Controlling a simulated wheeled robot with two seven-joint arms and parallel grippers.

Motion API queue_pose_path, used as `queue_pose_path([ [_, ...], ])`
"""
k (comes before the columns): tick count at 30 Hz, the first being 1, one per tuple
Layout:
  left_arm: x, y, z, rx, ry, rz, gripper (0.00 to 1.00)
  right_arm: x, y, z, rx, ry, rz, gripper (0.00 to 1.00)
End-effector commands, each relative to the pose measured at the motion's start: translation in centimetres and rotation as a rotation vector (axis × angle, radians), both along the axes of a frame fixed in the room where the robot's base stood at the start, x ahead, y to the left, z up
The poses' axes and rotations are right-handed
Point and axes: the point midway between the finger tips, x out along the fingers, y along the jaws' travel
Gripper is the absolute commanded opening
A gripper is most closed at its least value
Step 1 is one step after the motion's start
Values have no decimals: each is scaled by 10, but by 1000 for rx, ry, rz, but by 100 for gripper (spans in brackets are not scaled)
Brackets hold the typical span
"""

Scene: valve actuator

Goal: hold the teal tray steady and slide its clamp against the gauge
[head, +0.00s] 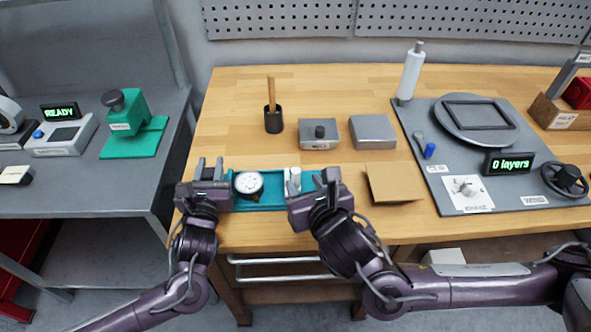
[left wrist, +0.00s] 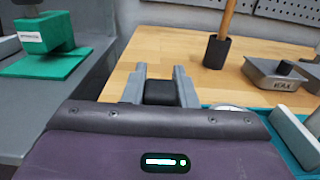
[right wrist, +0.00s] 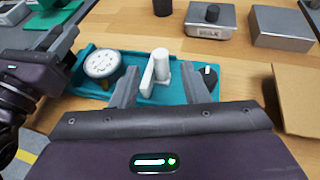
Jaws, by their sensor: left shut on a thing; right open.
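The teal tray (head: 270,206) lies near the bench's front edge. The round white-faced gauge (head: 248,183) sits in its left half. The white clamp (head: 293,181) stands upright to the gauge's right, with a gap between them. My left gripper (head: 210,168) is at the tray's left end, shut on a dark block (left wrist: 160,92) that appears to be the tray's left grip. My right gripper (right wrist: 163,84) is open over the tray's right half. In the right wrist view the clamp (right wrist: 161,66) shows between its fingers; whether they touch it is unclear. A black knob (right wrist: 208,76) is at the tray's right end.
Behind the tray stand a dark cup with a stick (head: 273,120), a grey block with a black knob (head: 319,134) and a plain grey block (head: 372,131). A brown board (head: 394,184) lies just right of my right gripper. Bare wood lies behind the tray.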

Motion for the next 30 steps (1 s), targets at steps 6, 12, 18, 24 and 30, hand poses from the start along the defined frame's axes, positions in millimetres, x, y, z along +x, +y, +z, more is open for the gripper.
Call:
queue_pose_path([
  [6, 0, 0, -2, 2, 4, 1, 0, 35, 8, -16, -1, 2, -3, 41],
  [12, 0, 0, -2, 2, 4, 1, 0, 57, 15, -25, 1, 2, -2, 41],
  [18, 0, 0, -2, 2, 4, 1, 0, 64, 17, -28, 2, 4, -2, 41],
  [24, 0, 0, -2, 2, 4, 1, 0, 64, 17, -28, 1, 3, -1, 41],
  [30, 0, 0, -2, 2, 4, 1, 0, 64, 17, -28, 1, 3, -1, 16],
])
